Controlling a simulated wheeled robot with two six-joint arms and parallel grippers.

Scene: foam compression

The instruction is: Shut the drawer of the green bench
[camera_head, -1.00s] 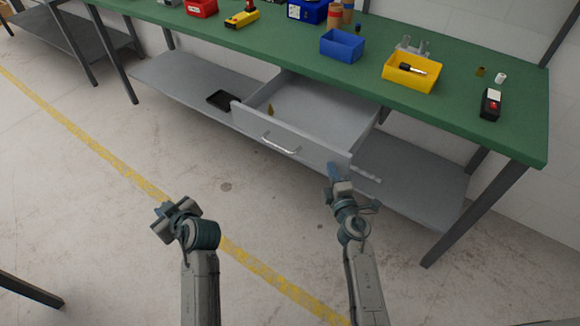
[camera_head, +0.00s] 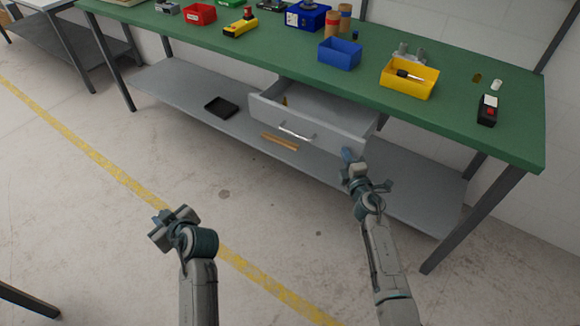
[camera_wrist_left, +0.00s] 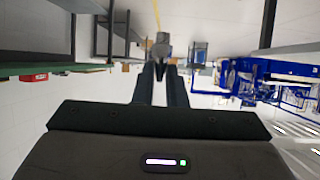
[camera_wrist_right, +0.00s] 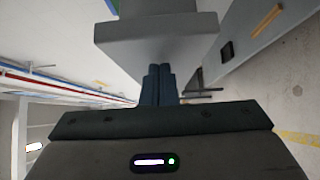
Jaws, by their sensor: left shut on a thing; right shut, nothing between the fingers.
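The green bench (camera_head: 440,115) has a grey drawer (camera_head: 270,112) under its top, partly pulled out, with a silver handle (camera_head: 297,131) on its front. A small yellowish thing (camera_head: 285,101) lies inside. My right gripper (camera_head: 347,155) is shut and empty, its fingertips at the right end of the drawer front. In the right wrist view the drawer front (camera_wrist_right: 155,40) is right before the shut fingers (camera_wrist_right: 160,84); contact is hard to tell. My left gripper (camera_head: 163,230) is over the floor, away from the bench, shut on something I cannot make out.
A black tray (camera_head: 221,107) and wooden strips (camera_head: 280,141) lie on the lower shelf (camera_head: 195,88). On the bench top are a blue bin (camera_head: 340,54), a yellow bin (camera_head: 407,80) and several tools. The floor before the bench is clear.

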